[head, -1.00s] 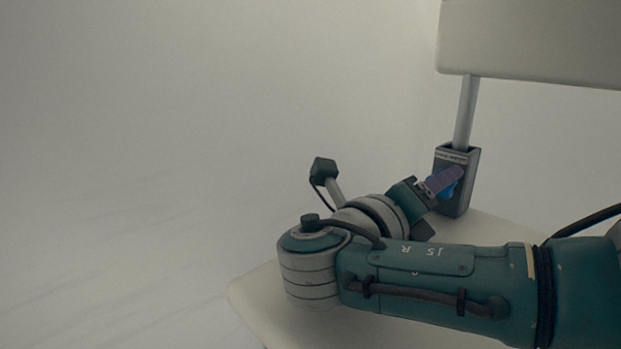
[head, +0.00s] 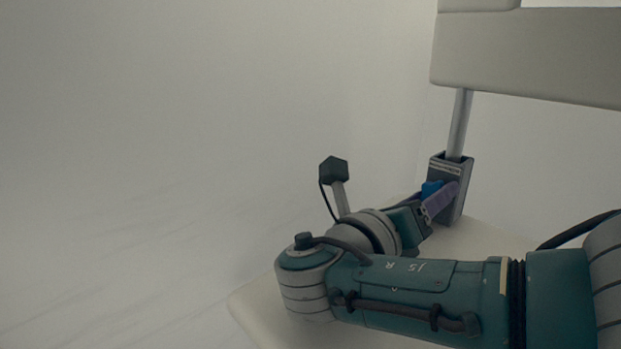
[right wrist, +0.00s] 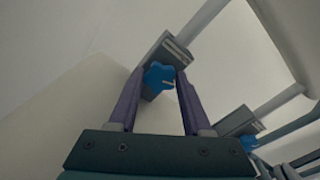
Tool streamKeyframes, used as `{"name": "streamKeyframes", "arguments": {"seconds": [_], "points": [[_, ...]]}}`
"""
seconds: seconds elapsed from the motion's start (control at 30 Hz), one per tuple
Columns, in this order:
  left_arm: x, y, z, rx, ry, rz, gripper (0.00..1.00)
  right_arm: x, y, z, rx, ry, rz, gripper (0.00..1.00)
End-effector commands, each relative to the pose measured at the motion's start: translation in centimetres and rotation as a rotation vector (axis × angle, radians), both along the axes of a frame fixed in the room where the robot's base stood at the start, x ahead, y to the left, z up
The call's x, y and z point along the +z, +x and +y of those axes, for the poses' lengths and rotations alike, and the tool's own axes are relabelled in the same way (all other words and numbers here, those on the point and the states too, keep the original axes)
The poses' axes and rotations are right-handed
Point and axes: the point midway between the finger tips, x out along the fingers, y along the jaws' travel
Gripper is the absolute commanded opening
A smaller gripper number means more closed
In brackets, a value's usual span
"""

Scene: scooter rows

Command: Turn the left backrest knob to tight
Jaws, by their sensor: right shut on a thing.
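The left backrest knob (head: 431,188) is blue and sits on the face of a dark grey bracket (head: 463,174) at the foot of a backrest post. In the right wrist view the knob (right wrist: 157,76) is star-shaped with a pale mark pointing to the right. My right gripper (head: 437,201) has purple fingers and is shut on the knob. In the right wrist view its fingertips (right wrist: 160,79) lie on both sides of the knob. In the head view one finger hides part of the knob. My left gripper is not in view.
The pale backrest (head: 530,55) stands above the post (head: 459,125), with the pale seat (head: 255,302) below my right arm. A second bracket (right wrist: 237,121) with another blue knob (right wrist: 248,142) shows at right in the right wrist view. The left of the head view is empty.

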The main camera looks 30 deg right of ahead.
Motion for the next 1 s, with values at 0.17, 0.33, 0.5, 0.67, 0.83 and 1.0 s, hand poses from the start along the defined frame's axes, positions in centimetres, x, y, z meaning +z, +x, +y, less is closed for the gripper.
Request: {"name": "streamKeyframes", "arguments": {"seconds": [0.17,0.33,0.5,0.67,0.83,1.0], "points": [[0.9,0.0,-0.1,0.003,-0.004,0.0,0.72,0.2,0.0,0.0,-0.002,0.045,-0.16,0.0],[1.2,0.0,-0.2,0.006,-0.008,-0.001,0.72,0.2,0.0,0.0,-0.001,0.09,-0.316,0.0],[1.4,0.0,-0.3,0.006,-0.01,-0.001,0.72,0.2,0.0,0.0,-0.001,0.134,-0.472,0.0],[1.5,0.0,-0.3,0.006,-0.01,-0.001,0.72,0.1,0.0,0.0,-0.003,0.177,-0.619,0.0],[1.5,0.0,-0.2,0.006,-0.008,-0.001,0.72,0.1,0.0,0.0,-0.001,0.222,-0.775,0.0],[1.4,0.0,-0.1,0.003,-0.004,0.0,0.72,0.1,0.0,0.0,0.0,0.267,-0.93,0.0]]}}
